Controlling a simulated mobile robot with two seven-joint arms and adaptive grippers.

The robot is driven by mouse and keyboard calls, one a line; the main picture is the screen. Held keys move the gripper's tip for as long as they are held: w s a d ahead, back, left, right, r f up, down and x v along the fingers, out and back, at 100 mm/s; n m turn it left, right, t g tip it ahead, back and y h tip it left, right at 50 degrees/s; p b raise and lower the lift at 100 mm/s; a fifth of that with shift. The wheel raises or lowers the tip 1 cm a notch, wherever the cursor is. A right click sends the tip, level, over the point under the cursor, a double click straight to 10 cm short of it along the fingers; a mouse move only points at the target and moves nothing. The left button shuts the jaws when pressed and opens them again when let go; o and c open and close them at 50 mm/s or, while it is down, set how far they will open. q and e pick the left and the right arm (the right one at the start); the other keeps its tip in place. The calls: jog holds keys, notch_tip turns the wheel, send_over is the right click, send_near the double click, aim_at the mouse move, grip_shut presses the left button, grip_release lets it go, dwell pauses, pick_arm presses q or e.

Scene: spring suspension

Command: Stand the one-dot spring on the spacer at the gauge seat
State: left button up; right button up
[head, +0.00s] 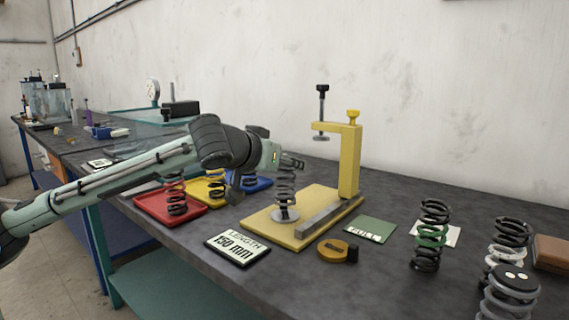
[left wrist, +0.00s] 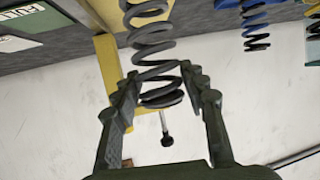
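A grey coil spring (head: 285,186) stands upright over a pale round disc (head: 284,214) on the yellow gauge base (head: 262,225). I cannot tell whether its lower end touches the disc, or whether that disc is the spacer. No dots on this spring are visible. My left gripper (head: 291,161) is at the spring's upper end. In the left wrist view the spring (left wrist: 152,45) runs between the fingertips of my left gripper (left wrist: 160,75), which close against both sides of its upper coils. My right gripper is out of view.
The yellow gauge post (head: 350,160) and its screw arm stand right behind the spring. A grey bar (head: 320,218) lies on the base. Red (head: 150,208), yellow and blue trays sit left. A length sign (head: 238,249) reads 150 mm. A green-banded spring (head: 431,237) and a two-dot spring (head: 512,285) stand right.

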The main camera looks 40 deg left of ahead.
pick_arm(q)
jog(key=o, duration=0.3)
jog(key=shift+o, duration=0.2)
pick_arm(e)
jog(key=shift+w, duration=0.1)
pick_arm(q)
jog(key=shift+s+r+p, duration=0.35)
jog(key=shift+r, duration=0.45)
jog(key=b+v, duration=0.2)
jog(key=v, duration=0.9)
jog(key=shift+s, duration=0.15)
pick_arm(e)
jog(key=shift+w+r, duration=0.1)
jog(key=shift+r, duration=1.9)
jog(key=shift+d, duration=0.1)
